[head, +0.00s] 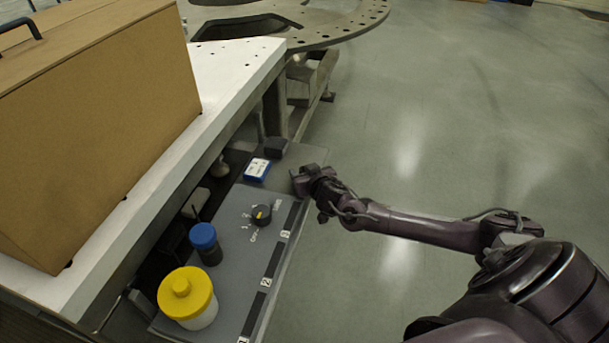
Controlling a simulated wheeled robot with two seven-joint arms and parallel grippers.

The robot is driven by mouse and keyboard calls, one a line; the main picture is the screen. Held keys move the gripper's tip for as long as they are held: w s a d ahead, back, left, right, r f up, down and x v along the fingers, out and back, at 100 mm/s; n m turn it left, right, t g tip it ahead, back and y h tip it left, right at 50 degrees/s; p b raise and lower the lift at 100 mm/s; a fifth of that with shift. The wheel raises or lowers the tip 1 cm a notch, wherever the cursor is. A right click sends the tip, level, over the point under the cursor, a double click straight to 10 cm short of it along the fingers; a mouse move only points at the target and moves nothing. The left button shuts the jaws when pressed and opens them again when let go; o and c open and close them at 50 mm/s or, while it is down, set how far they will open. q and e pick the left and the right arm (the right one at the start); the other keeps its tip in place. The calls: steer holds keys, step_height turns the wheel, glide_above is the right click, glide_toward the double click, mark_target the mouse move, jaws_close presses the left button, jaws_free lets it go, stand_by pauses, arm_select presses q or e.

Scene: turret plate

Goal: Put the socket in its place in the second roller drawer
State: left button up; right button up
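My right gripper (309,179) is at the right edge of the grey roller cabinet (228,262), near its far end. Its fingers are small and dark, and I cannot tell whether they are apart or what is between them. The cabinet's right edge has a dark strip with white number labels, including a "2" label (265,282). No open drawer shows from this angle, and the drawer fronts are hidden. I cannot make out the socket. My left gripper is out of view.
A white-topped bench (226,76) with a large cardboard box (95,120) is at left. The floor at right is clear.

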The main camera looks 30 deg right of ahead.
jaws_close()
steer(key=shift+r, duration=0.1)
